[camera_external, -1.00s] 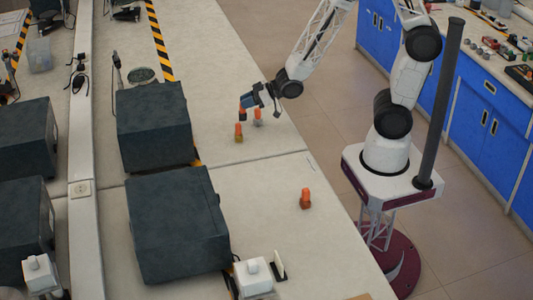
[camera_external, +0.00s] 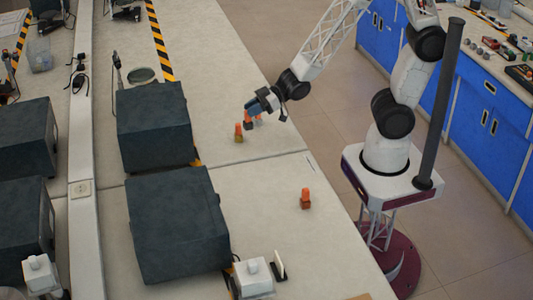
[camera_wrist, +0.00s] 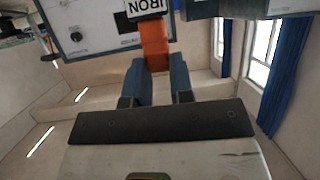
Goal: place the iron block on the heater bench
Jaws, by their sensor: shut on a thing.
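My gripper (camera_external: 249,114) is low over the upper part of the pale bench in the external view. In the wrist view its two blue fingers (camera_wrist: 157,72) are shut on the orange part of the iron block (camera_wrist: 154,45), whose white label reads IRON. In the external view the dark lower part of the block (camera_external: 248,126) shows just under the fingers; I cannot tell whether it touches the bench. I cannot say for sure which thing is the heater bench. A light panel with dark knobs (camera_wrist: 76,36) is beyond the block in the wrist view.
An orange-topped block with a yellowish base (camera_external: 238,133) stands close left of the held block. Another orange-topped block (camera_external: 259,119) is close right, partly hidden. A copper-coloured one (camera_external: 305,199) stands apart. Large dark boxes (camera_external: 155,125) fill the left; a round plate (camera_external: 142,75) lies behind.

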